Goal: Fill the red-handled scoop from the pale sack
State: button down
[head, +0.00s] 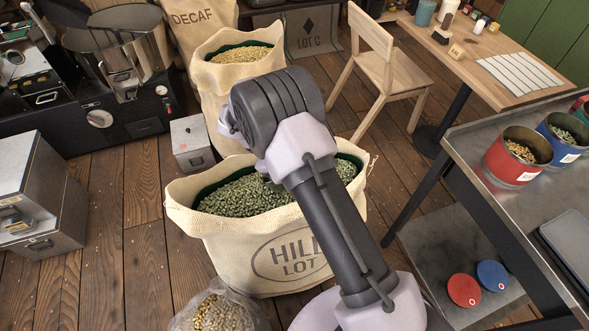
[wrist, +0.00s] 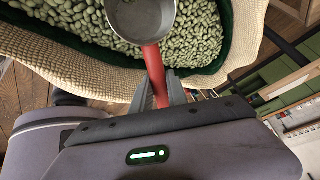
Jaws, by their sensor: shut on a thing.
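The red-handled scoop (wrist: 155,70) is in my gripper (wrist: 158,88), which is shut on its handle in the wrist view. The scoop's round grey metal bowl (wrist: 140,18) looks empty and is cut by the top edge. It is over green beans (wrist: 85,18) in a cream sack (wrist: 40,50) with a dark green lining. In the head view, the pale sack marked HILL LOT (head: 225,245) holds green beans (head: 250,195). My arm crosses in front of it and hides the gripper and scoop. Whether the bowl touches the beans is unclear.
A second cream sack (head: 212,95) with yellowish beans stands behind, and a DECAF sack (head: 200,20) behind that. A clear bag of beans (head: 215,312) is in front. A metal bench (head: 480,140) with red (head: 517,155) and blue tins is right; a chair (head: 385,75) stands beyond.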

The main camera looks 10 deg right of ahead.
notch_tip(320, 180, down, 6)
jog(key=b, duration=0.5)
jog(key=shift+r, duration=0.25)
jog(key=shift+b, duration=0.45)
jog(key=shift+r+m+t+y+b, duration=0.15)
jog(key=shift+r+t+y+b, duration=0.25)
jog(key=shift+r+t+y, duration=0.55)
jog(key=shift+r+m+t+y+b, duration=0.15)
jog(key=shift+r+t+y+b, duration=0.3)
jog(key=shift+y, duration=0.8)
jog(key=shift+r, duration=0.15)
jog(key=shift+w+d+r+p+v, duration=0.1)
jog(key=shift+w+d+p+v, duration=0.15)
jog(key=shift+p+v, duration=0.9)
jog(key=shift+w+d+r+p+v, duration=0.1)
jog(key=shift+w+d+p+v, duration=0.2)
jog(key=shift+v, duration=1.75)
jog(key=shift+w+d+r+p+v, duration=0.1)
jog(key=shift+d+p+v, duration=0.35)
jog(key=shift+v, duration=1.1)
jog(key=shift+a, duration=0.1)
